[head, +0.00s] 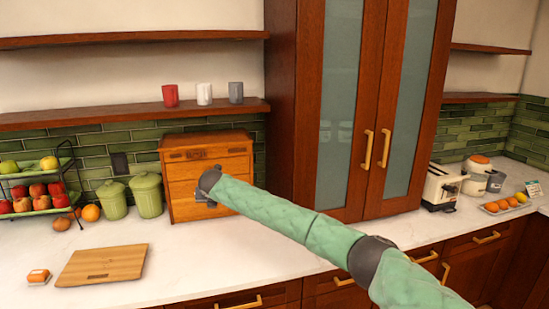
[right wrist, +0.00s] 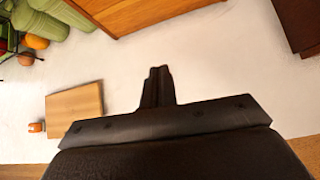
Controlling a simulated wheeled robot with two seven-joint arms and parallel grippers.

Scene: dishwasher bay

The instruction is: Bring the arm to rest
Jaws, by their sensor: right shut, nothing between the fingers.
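My right arm reaches in from the lower right of the head view, over the counter (head: 205,268). Its end, with the right gripper (head: 204,199), is in front of the wooden bread box (head: 205,150); the fingers are small and partly hidden there. In the right wrist view the right gripper (right wrist: 157,85) has its fingers together with nothing between them, and the pale counter shows beyond. I cannot tell whether the gripper touches the box. My left gripper is in neither view.
A cutting board (head: 103,265) lies on the counter at the left. Green canisters (head: 147,195) and a fruit rack (head: 38,190) stand behind it. A tall glass-doored cabinet (head: 340,110) rises at centre right. A toaster (head: 442,187) stands farther right. The counter's front middle is clear.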

